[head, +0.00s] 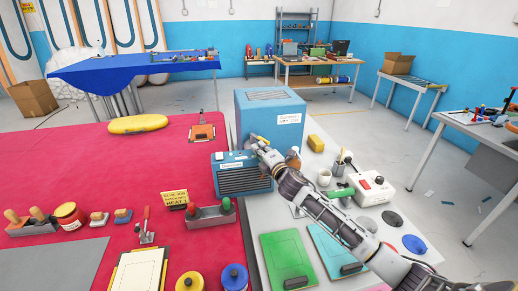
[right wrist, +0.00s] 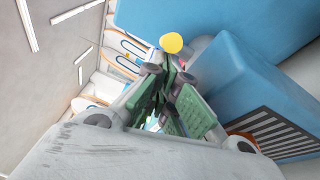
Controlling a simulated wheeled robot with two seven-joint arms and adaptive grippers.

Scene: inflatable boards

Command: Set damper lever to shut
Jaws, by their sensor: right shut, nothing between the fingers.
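A small blue unit with a dark grille (head: 243,178) stands on the edge of the red table, in front of a larger blue cabinet (head: 272,112). My right gripper (head: 256,143) is shut and empty at the upper right of the small unit. In the right wrist view its closed fingers (right wrist: 168,75) are beside the blue unit (right wrist: 235,85). The lever is not clear in the head view. My left gripper is out of view.
The red table (head: 95,165) holds a yellow pouch (head: 138,124), a block with red and green knobs (head: 212,215) and a yellow sign (head: 175,198).

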